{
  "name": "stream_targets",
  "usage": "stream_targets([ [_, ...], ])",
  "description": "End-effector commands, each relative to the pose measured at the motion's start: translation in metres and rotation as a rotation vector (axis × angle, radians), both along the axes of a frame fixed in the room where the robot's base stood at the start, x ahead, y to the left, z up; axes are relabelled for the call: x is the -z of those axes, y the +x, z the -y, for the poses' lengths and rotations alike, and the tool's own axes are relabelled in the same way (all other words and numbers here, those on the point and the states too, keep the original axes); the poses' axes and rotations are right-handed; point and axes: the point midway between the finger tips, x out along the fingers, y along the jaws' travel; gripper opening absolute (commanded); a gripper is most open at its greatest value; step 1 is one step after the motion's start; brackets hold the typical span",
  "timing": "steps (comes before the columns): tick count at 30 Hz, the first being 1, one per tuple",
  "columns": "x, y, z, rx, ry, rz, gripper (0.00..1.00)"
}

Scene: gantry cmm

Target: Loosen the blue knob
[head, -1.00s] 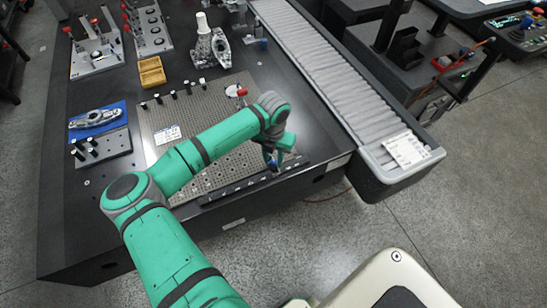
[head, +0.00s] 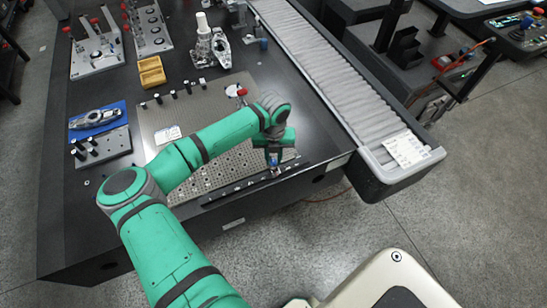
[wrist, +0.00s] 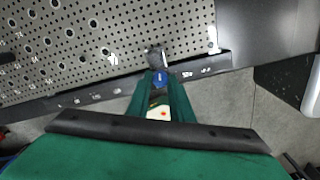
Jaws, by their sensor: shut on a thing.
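The blue knob (wrist: 160,78) shows in the wrist view between my fingertips, just above the dark front rail. My gripper (wrist: 158,86) is shut on it from above. A grey rounded part (wrist: 155,58) lies just beyond the knob. In the head view my gripper (head: 273,164) points down at the right part of the black rail (head: 225,190), along the front edge of the perforated plate (head: 200,125). A bit of blue shows at its tip there; the fingers hide most of the knob.
A red-tipped clamp (head: 240,91) stands on the plate behind my wrist. A yellow bin (head: 151,72), a blue tray (head: 97,118) and several fixtures stand farther back and left. A grey bellows-covered rail (head: 330,80) runs along the right. The table's front edge is close by.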

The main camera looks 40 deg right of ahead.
Motion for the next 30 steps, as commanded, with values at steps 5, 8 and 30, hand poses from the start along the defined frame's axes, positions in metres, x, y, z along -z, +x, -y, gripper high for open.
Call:
stream_targets([
  [5, -0.001, 0.000, 0.001, 0.002, -0.002, 0.001, 0.00],
  [8, -0.001, 0.000, 0.001, 0.002, -0.002, 0.001, 0.39],
  [30, -0.065, 0.001, 0.000, 0.003, 0.000, 0.004, 0.39],
])
